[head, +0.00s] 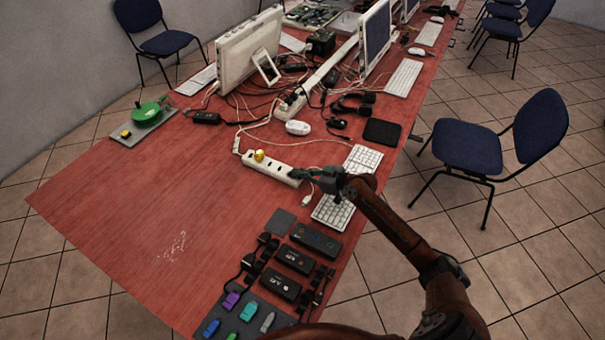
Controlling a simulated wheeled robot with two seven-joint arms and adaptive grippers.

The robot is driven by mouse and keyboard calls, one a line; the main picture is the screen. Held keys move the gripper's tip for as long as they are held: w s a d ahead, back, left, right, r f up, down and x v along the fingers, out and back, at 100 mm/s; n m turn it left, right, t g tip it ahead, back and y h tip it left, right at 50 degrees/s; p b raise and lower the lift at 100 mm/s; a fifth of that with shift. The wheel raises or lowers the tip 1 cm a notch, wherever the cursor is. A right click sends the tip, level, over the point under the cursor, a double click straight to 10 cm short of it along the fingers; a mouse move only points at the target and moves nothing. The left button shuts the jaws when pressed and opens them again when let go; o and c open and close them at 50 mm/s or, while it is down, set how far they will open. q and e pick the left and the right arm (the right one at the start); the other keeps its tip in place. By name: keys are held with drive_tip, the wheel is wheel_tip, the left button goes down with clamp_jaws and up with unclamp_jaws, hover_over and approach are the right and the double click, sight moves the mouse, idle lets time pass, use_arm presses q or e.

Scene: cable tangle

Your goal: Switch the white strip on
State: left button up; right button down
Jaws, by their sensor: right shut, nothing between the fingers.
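The white power strip (276,169) lies on the red table, with a round yellow thing (259,155) on its left part. A white cable runs from its left end. My right gripper (299,173) is shut and empty, with its fingertips at the right end of the strip. Whether they touch the strip, I cannot tell. The switch itself is too small to make out or is hidden by the gripper. My left gripper is not in view.
A white keyboard (362,159) lies partly under my right arm. Black boxes (293,260) and a mat with coloured sticks (247,312) lie at the front.

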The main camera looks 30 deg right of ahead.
drive_tip(key=shift+a+r, duration=0.1)
drive_tip(key=shift+r, duration=0.15)
drive_tip(key=shift+r+p, duration=0.45)
drive_tip(key=shift+r, duration=0.1)
drive_tip(key=shift+r, duration=0.2)
wheel_tip(320, 180, up, 5)
drive_tip(key=p, duration=0.3)
drive_tip(key=s+d, duration=0.6)
drive_tip(key=s, duration=0.2)
drive_tip(key=shift+s+f+b, duration=0.35)
drive_tip(key=shift+b, duration=0.1)
